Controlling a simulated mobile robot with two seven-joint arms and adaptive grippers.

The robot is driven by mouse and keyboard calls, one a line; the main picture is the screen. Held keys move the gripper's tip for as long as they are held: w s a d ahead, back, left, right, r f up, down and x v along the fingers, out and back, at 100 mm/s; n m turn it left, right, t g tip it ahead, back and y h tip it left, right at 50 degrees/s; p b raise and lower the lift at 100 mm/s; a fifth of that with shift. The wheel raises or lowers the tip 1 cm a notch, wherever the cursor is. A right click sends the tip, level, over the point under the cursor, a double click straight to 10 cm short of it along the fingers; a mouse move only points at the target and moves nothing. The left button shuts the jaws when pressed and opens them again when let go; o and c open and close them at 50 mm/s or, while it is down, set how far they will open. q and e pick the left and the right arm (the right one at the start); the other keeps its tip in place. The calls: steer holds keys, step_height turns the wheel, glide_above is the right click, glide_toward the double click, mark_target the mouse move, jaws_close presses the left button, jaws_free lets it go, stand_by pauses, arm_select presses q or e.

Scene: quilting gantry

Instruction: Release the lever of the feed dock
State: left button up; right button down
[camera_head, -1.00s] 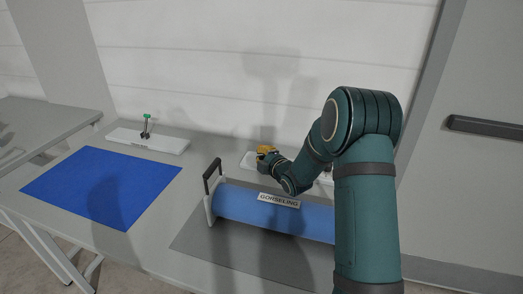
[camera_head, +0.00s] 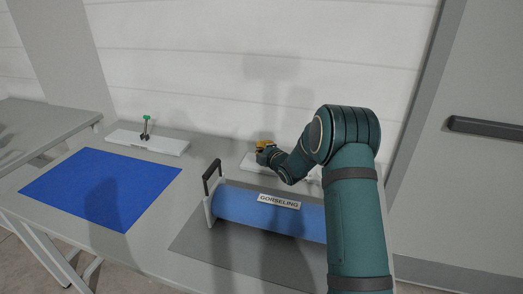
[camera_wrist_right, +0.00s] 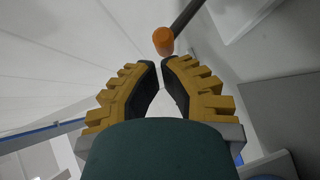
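My right gripper (camera_head: 265,147) is over the back of the table, above a white base plate (camera_head: 249,161) that my arm partly hides. In the right wrist view the right gripper (camera_wrist_right: 160,68) has its two yellow fingers partly open, with a narrow empty gap between the tips. An orange knob (camera_wrist_right: 163,40) on a dark rod (camera_wrist_right: 187,15) is just beyond the fingertips, not between them. It appears to be a lever's end; in the head view the gripper hides it. A second lever with a green knob (camera_head: 147,118) stands on another white base (camera_head: 152,141) at the left. My left gripper is not in view.
A flat blue sheet (camera_head: 100,187) covers the table's left part. A white wall (camera_head: 250,60) stands close behind.

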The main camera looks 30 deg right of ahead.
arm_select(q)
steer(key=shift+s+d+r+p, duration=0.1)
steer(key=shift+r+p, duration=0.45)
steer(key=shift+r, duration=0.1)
arm_select(e)
steer(key=shift+w+d+r, duration=0.15)
steer(key=shift+d+r, duration=0.05)
steer(key=shift+r, duration=0.05)
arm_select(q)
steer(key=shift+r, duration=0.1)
arm_select(e)
steer(key=shift+m, duration=0.3)
